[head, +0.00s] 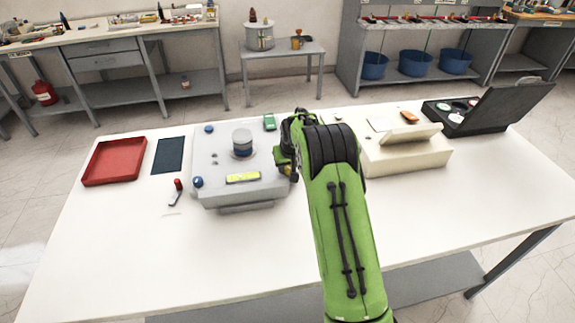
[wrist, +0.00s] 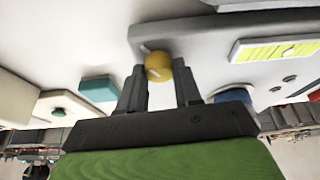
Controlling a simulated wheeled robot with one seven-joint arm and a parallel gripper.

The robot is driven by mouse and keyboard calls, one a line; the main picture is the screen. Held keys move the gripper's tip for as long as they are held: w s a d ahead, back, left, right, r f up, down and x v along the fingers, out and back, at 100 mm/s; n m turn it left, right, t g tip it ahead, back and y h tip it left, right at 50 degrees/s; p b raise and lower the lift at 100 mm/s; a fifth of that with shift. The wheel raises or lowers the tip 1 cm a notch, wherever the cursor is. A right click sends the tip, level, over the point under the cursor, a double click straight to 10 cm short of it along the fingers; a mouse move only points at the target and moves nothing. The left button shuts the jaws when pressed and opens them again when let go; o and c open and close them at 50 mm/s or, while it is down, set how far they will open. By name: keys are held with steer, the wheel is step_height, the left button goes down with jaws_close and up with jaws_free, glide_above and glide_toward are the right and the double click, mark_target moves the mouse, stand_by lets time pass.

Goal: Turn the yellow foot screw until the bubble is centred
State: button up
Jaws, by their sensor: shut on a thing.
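The yellow foot screw (wrist: 158,66) sits at a corner of the grey instrument (wrist: 195,40) in the wrist view. My gripper (wrist: 160,80) is shut on it, with one dark finger on each side. The yellow-green level vial (wrist: 276,49) is at the upper right of the wrist view. Its small pale bubble (wrist: 289,52) appears right of the vial's middle there. In the head view the vial (head: 243,178) lies on the instrument's front part, and the bubble is too small to place. My arm hides part of the instrument's right side.
Blue foot screws (head: 197,182) stand at the instrument's left side. A red tray (head: 114,161), a dark blue mat (head: 168,155) and a small red-handled tool (head: 178,186) lie left. A cream box (head: 405,155) and open black case (head: 490,108) stand right. The front table is clear.

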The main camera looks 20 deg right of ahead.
steer(key=n+y, duration=0.1)
steer(key=n, duration=0.1)
steer(key=n+y, duration=0.1)
steer(key=n, duration=0.2)
steer(key=shift+d+n, duration=0.2)
steer(key=shift+n, duration=0.1)
steer(key=n+y+p, duration=0.1)
steer(key=n, duration=0.1)
steer(key=n+g+p, duration=0.1)
steer(key=n, duration=0.1)
steer(key=shift+r+n+y, duration=0.1)
steer(key=shift+n+y, duration=0.2)
steer(key=shift+y, duration=0.1)
steer(key=shift+n+p, duration=0.3)
steer(key=shift+p, duration=0.05)
steer(key=o, duration=1)
steer(key=shift+o, duration=0.2)
steer(key=p+v, duration=0.1)
steer(key=v, duration=1.4)
steer(key=shift+d+r+p, duration=0.15)
steer(key=shift+r+p, duration=0.15)
steer(key=shift+r, duration=0.05)
steer(key=shift+w, duration=0.15)
